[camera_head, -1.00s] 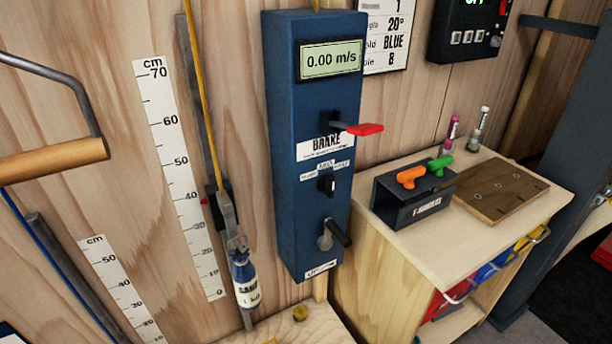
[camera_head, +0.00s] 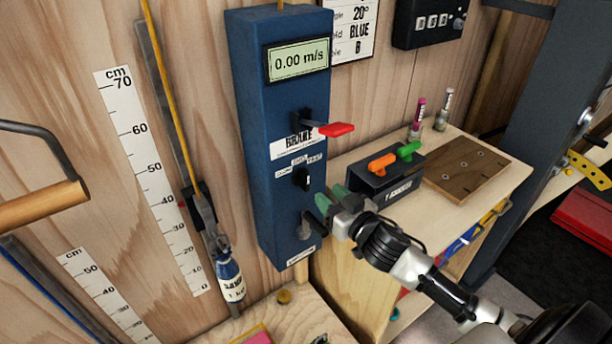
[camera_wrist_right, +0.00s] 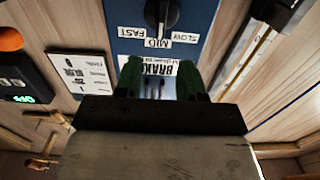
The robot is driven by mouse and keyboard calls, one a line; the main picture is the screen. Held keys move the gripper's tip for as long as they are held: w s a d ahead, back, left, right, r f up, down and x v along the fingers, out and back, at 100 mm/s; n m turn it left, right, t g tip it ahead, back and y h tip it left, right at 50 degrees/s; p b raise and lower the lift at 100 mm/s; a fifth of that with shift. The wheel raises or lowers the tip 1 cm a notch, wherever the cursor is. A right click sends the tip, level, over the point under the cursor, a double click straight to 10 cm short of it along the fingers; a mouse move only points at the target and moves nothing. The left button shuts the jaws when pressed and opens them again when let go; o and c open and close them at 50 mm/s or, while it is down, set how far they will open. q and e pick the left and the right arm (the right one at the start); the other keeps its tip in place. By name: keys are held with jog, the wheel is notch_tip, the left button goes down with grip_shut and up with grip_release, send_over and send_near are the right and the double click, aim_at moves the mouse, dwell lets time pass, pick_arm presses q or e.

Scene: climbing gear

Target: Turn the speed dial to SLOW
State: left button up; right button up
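The speed dial is a small black knob (camera_head: 301,179) on the front of a blue box (camera_head: 262,160), under a row of small labels. In the right wrist view, upside down, the knob (camera_wrist_right: 158,12) has labels SLOW (camera_wrist_right: 170,14), MID (camera_wrist_right: 157,43) and FAST (camera_wrist_right: 131,32); its white mark points toward MID. My right gripper (camera_head: 328,202) is in front of the box, slightly below and right of the dial and apart from it. Its green fingers (camera_wrist_right: 159,82) are spread with nothing held between them. My left gripper is not in view.
A red-tipped brake lever (camera_head: 336,129) sticks out above the dial. A crank (camera_head: 305,229) below it is partly hidden by my right gripper. A display (camera_head: 298,61) reads 0.00 m/s. A black holder (camera_head: 372,182) with orange and green handles stands right on a wooden bench.

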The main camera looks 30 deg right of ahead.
aim_at(308, 177)
jog(key=w, duration=0.2)
jog(key=w+p, duration=0.1)
jog(key=w, duration=0.2)
jog(key=w+a, duration=0.1)
jog(key=w, duration=0.2)
grip_shut()
